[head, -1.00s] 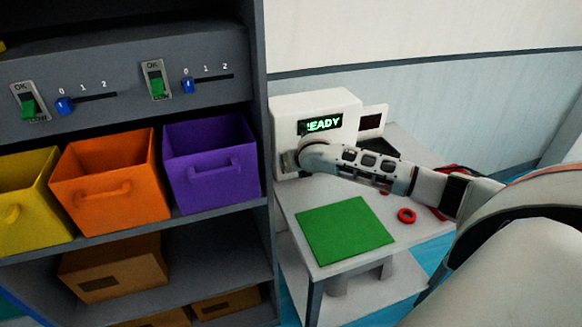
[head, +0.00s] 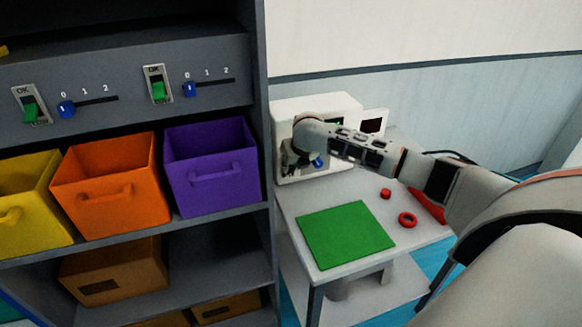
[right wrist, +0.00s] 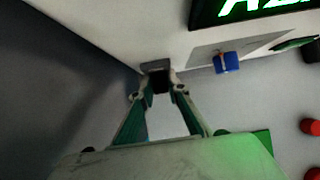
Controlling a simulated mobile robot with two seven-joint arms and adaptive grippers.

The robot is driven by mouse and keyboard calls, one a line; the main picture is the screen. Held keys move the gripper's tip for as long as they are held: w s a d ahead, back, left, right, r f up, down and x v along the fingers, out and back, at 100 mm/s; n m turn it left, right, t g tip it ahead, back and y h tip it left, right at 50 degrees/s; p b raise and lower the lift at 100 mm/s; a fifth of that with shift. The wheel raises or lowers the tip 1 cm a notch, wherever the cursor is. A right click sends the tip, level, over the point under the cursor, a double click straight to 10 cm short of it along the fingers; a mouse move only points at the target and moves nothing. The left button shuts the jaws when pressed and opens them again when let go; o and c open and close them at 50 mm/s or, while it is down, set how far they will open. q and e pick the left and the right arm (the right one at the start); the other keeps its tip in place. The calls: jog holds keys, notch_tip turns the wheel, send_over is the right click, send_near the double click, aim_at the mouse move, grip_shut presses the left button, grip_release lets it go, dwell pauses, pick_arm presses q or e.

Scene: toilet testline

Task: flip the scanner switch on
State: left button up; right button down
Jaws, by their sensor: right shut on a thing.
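The scanner (head: 345,105) is a white box on the small table at the right. Its lit green display is mostly hidden by my right arm in the head view and shows at the top right of the right wrist view (right wrist: 255,8). My right gripper (head: 292,158) is at the scanner's left front. In the right wrist view my gripper (right wrist: 159,88) has its fingertips closed on a small dark piece, which looks like the scanner switch (right wrist: 157,66), against the white face. The switch's on or off position cannot be told. My left gripper is not in view.
A blue slider knob (right wrist: 226,62) is on the scanner's face right of the fingers. A green mat (head: 346,232) and red parts (head: 407,219) lie on the table (head: 302,205). The grey shelf (head: 262,120) with coloured bins stands close at left.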

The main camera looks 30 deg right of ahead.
jog(key=c, duration=2)
grip_release()
jog(key=shift+w+r, duration=0.1)
jog(key=shift+r, duration=0.05)
jog(key=shift+o, duration=0.2)
jog(key=v, duration=1.2)
